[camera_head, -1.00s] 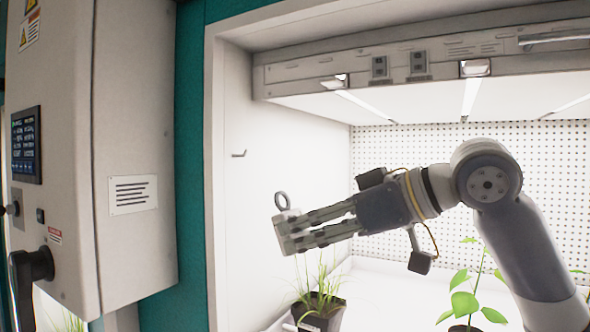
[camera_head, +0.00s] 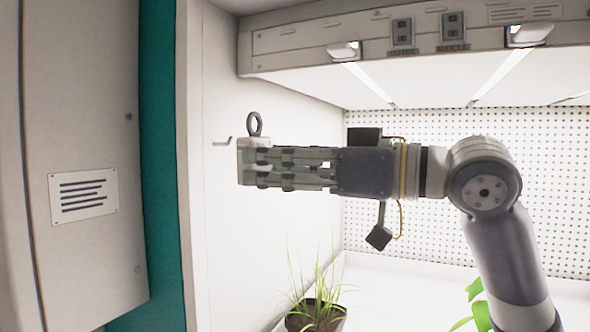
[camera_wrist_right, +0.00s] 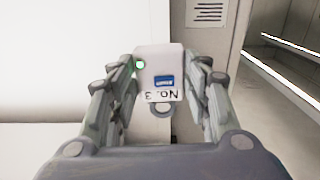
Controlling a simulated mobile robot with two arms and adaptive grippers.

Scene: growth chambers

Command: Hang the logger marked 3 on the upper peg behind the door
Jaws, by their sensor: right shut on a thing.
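The logger (camera_head: 246,160) is a small pale box with a dark ring (camera_head: 255,124) on its top. In the right wrist view the logger (camera_wrist_right: 160,75) shows the marking "No. 3" upside down, a blue label and a green light. My right gripper (camera_head: 262,168) is shut on it, one finger on each side, and holds it level in the air inside the chamber. A thin peg (camera_head: 222,141) sticks out from the chamber's left side wall, just left of the ring. In the head view the ring and the peg look apart. Only this one peg shows. My left gripper is out of view.
The chamber's lamp housing (camera_head: 420,35) spans the top. A potted grass plant (camera_head: 318,314) stands below the gripper, with green leaves (camera_head: 476,306) further right. A grey cabinet (camera_head: 85,255) and teal frame (camera_head: 163,200) are at left. Perforated panel (camera_head: 420,225) lines the back.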

